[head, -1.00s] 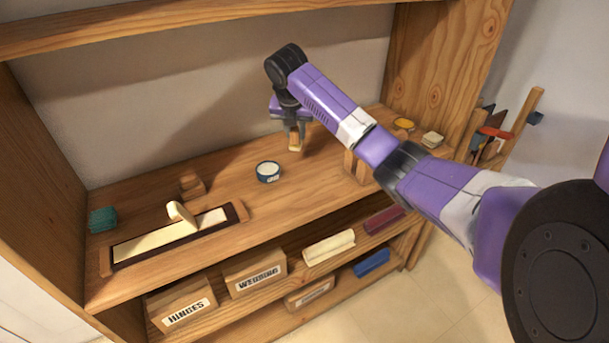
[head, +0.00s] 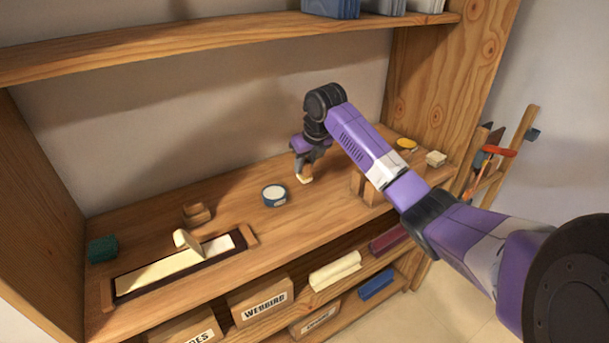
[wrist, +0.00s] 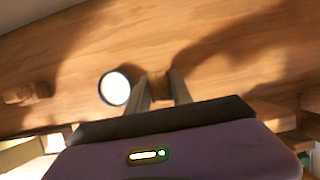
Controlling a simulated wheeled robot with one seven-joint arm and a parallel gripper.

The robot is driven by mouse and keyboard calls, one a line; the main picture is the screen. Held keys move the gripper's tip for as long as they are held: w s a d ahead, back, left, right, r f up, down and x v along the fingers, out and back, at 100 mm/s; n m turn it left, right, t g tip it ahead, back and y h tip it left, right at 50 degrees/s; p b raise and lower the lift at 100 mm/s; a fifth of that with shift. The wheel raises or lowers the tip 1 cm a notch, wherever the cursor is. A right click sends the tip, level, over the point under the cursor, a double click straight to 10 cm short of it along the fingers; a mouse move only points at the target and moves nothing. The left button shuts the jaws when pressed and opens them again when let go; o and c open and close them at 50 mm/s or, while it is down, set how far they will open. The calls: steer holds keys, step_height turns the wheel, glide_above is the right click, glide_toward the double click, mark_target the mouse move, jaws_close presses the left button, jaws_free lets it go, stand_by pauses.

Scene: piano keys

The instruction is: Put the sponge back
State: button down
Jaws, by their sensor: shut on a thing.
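My gripper (head: 304,177) is over the right half of the middle shelf, pointing down. It is shut on a small tan block (wrist: 160,86), whose pale lower end (head: 305,180) shows below the fingers. I cannot tell whether this block is the sponge, or whether it touches the shelf. A rough teal block (head: 103,250), sponge-like, sits at the shelf's left end. A yellow piece (head: 406,144) and a cream block (head: 436,158) lie at the right end, beyond my arm.
A round blue tin (head: 274,195) stands just left of my gripper. A dark-lined tray (head: 119,293) with pale strips lies at the front left, a small brown wooden piece (head: 196,213) behind it. A wooden block (head: 371,190) is to the right. Bare shelf lies behind the tin.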

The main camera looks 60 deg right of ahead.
mark_target(304, 173)
steer(key=shift+f, duration=1.95)
steer(key=shift+f, duration=0.1)
steer(key=c, duration=1.1)
jaws_free()
steer(key=shift+r+p, duration=0.2)
steer(key=shift+p, duration=0.1)
steer(key=b+v, duration=0.1)
steer(key=v, duration=1)
steer(key=shift+s+a+r, duration=0.1)
steer(key=shift+a+r, duration=0.05)
steer(key=shift+r, duration=0.25)
